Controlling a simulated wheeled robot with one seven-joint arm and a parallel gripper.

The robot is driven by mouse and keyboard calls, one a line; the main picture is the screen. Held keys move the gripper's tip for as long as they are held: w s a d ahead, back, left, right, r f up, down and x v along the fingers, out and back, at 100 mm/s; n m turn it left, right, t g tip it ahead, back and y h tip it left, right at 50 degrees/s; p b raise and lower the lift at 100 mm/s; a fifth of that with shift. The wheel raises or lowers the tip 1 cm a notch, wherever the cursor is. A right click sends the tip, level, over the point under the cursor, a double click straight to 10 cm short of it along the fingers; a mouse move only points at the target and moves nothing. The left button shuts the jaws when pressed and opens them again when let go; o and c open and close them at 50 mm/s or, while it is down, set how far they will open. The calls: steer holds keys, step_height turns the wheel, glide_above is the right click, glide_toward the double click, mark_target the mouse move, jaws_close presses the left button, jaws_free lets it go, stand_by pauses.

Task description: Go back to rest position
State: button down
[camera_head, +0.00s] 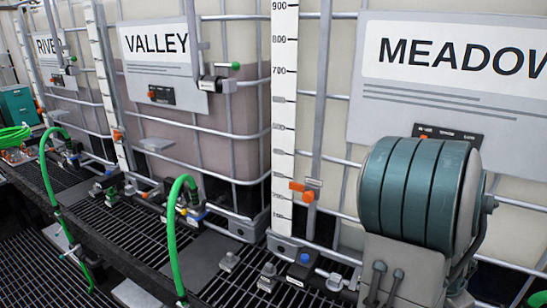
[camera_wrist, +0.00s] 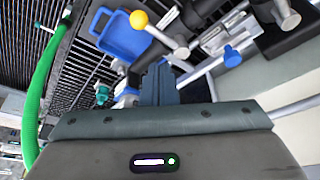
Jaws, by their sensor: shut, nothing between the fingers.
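My gripper (camera_wrist: 160,84) shows in the wrist view at the lower middle, with its two dark fingers together and nothing between them. Beyond its tips are a valve handle with a yellow ball knob (camera_wrist: 139,19), a blue tray-like part (camera_wrist: 124,40) and a blue knob (camera_wrist: 232,56) on a metal pipe. I cannot tell how far they are from the fingertips. In the head view a teal, ribbed part of my arm stands at the right, in front of the MEADOW tank (camera_head: 335,90). My fingers do not show there.
The VALLEY sign (camera_head: 156,42) marks the middle tank, with another labelled tank at far left. Upright scales (camera_head: 284,120) carry orange markers (camera_head: 303,190). Valves and green hoses (camera_head: 172,225) line the black grating (camera_head: 135,240). A green hose (camera_wrist: 42,90) also runs along the wrist view's left.

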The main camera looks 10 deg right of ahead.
steer(key=w+a+r+n+t+y+b, duration=0.2)
steer(key=w+a+n, duration=0.15)
steer(key=a, duration=0.65)
steer(key=w+a+r+n+t+y+b, duration=0.1)
steer(key=w+a+r+n+b, duration=0.15)
steer(key=a+n, duration=0.45)
steer(key=s+a+r+n+b, duration=0.1)
steer(key=s+a+n, duration=0.2)
steer(key=a, duration=0.5)
steer(key=s+a+r+n+y+b, duration=0.1)
steer(key=s+a+r+n, duration=0.1)
steer(key=a, duration=0.7)
steer(key=shift+s+n+t, duration=0.3)
steer(key=shift+s+n, duration=0.15)
steer(key=shift+n, duration=0.6)
